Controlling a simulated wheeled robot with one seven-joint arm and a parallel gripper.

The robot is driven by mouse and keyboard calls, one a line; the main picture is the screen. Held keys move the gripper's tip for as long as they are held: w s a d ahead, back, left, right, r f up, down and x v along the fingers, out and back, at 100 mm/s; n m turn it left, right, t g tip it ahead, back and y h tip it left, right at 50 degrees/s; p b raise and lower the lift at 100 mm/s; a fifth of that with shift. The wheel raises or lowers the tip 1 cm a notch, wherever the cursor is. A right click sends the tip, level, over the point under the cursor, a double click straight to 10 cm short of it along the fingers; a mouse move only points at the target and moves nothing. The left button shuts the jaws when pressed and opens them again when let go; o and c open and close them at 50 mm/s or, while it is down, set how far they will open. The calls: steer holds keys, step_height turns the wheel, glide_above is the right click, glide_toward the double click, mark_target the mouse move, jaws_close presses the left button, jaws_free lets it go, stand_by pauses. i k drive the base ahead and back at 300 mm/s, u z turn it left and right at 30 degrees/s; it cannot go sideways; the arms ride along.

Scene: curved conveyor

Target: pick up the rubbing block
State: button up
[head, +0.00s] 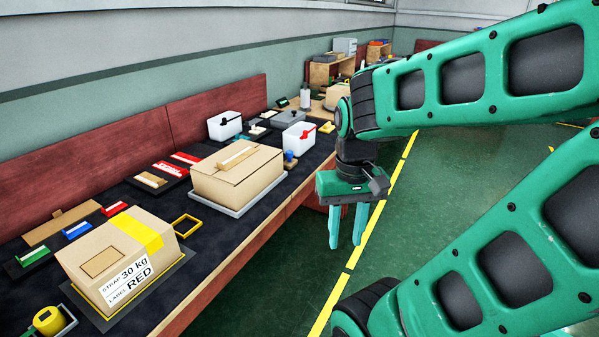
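I cannot tell for certain which piece is the rubbing block. A small tan block (237,157) lies on top of the closed middle cardboard box (215,182). Another pale block (150,180) lies on a dark tray left of that box, and a small blue knobbed piece (289,160) stands right of it. My gripper (346,244) points down over the floor, to the right of the bench edge. Its two teal fingers are apart with nothing between them. It touches none of these pieces.
The dark bench top (168,222) is crowded. A strapped box marked 30 kg RED (110,248) stands at the near left. White tubs (298,138) and a grey case (288,119) stand farther back. A red backboard (60,190) runs behind. The green floor (440,190) is open.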

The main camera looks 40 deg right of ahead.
mark_target(290, 163)
steer(key=k, duration=0.8)
steer(key=z, duration=0.5)
steer(key=i, duration=0.85)
steer(key=z, duration=0.7)
steer(key=i, duration=1.65)
steer(key=u, duration=0.35)
